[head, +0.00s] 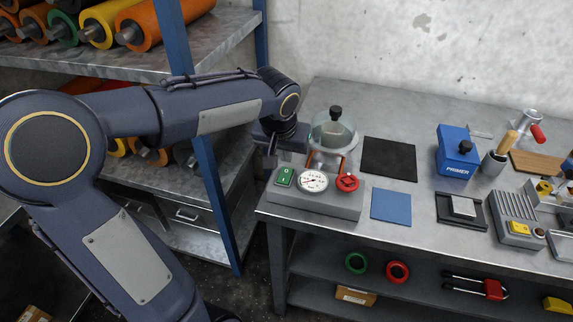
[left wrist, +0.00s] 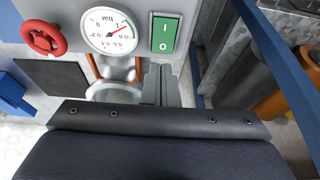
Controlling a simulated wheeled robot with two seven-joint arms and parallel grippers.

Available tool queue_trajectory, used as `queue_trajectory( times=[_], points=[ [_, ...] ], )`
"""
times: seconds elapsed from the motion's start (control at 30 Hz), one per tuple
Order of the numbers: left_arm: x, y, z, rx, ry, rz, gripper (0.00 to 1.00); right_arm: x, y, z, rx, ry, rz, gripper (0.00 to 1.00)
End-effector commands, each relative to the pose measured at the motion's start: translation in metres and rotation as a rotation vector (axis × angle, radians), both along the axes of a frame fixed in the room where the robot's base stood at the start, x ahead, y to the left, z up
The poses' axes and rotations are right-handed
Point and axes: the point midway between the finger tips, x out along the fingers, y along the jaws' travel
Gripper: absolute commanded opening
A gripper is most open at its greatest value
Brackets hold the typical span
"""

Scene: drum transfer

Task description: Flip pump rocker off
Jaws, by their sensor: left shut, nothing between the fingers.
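The pump rocker (head: 285,177) is a green switch on the left of the grey pump unit (head: 318,203), beside a white dial gauge (head: 313,181). In the left wrist view the rocker (left wrist: 163,35) shows a white I and O; which side is pressed is unclear. My left gripper (head: 270,160) is just behind and left of the rocker, above the unit's rear left corner. In the left wrist view its shut, empty fingers (left wrist: 159,68) point at the rocker's O end, with contact unclear. My right gripper is out of view.
A red valve wheel (head: 347,182) and a glass dome (head: 332,133) with a black knob are close by. A dark mat (head: 389,158), a blue mat (head: 391,206) and a blue PRIMER box (head: 455,155) lie right. A blue rack post (head: 215,190) stands left.

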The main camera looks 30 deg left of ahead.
Motion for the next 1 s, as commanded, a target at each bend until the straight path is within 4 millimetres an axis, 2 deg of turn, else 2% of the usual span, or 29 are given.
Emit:
queue_trajectory(
  times=[0.1, 0.3, 0.73, 0.87, 1.0],
  points=[
    [0.003, 0.001, -0.022, 0.0, 0.004, -0.001, 0.0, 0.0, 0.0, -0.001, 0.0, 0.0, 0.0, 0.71],
    [0.006, 0.002, -0.04, 0.0, 0.001, -0.001, 0.0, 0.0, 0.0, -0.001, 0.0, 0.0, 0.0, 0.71],
    [0.007, 0.002, -0.043, 0.0, 0.002, 0.0, 0.0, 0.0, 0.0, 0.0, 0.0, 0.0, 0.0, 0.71],
    [0.01, 0.002, -0.044, -0.013, 0.06, 0.0, 0.0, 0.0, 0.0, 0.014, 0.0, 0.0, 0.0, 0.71],
    [0.009, 0.002, -0.049, -0.014, 0.057, 0.0, 0.0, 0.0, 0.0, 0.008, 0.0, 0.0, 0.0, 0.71]
  ],
)
